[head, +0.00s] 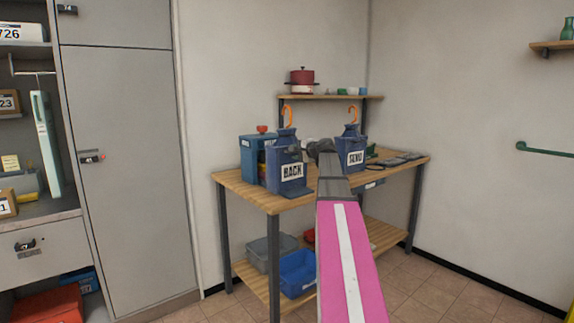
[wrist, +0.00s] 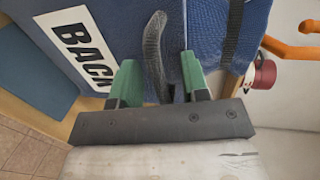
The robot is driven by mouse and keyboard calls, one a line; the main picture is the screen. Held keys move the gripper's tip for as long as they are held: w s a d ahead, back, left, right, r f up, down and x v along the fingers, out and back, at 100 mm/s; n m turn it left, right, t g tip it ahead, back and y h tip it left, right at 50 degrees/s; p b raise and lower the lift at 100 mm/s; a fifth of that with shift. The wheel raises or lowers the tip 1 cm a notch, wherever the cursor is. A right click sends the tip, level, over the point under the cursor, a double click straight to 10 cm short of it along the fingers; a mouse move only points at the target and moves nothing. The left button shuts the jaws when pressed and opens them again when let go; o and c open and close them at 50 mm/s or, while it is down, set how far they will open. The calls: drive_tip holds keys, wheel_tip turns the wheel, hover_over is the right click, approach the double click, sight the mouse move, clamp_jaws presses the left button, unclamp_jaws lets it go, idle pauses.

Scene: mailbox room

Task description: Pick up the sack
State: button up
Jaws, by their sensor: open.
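A blue sack labelled BACK (head: 288,172) stands at the left part of the wooden table. Its blue cloth (wrist: 175,25) and white label (wrist: 78,43) fill the top of the wrist view. A second blue sack labelled SEND (head: 352,152) stands to its right. My gripper (head: 314,150) is at the right side of the BACK sack, between the two sacks. In the wrist view my gripper (wrist: 157,72) is open, with green fingers on either side of a dark grey handle (wrist: 154,50) of the BACK sack. I cannot tell whether a finger touches the cloth.
The wooden table (head: 228,182) has a lower shelf with a grey bin (head: 262,250) and a blue bin (head: 298,272). Orange hooks (head: 287,115) rise above the sacks. A wall shelf (head: 325,97) with a red pot is behind. Grey lockers (head: 125,170) stand left.

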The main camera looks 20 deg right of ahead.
clamp_jaws()
idle(1.4)
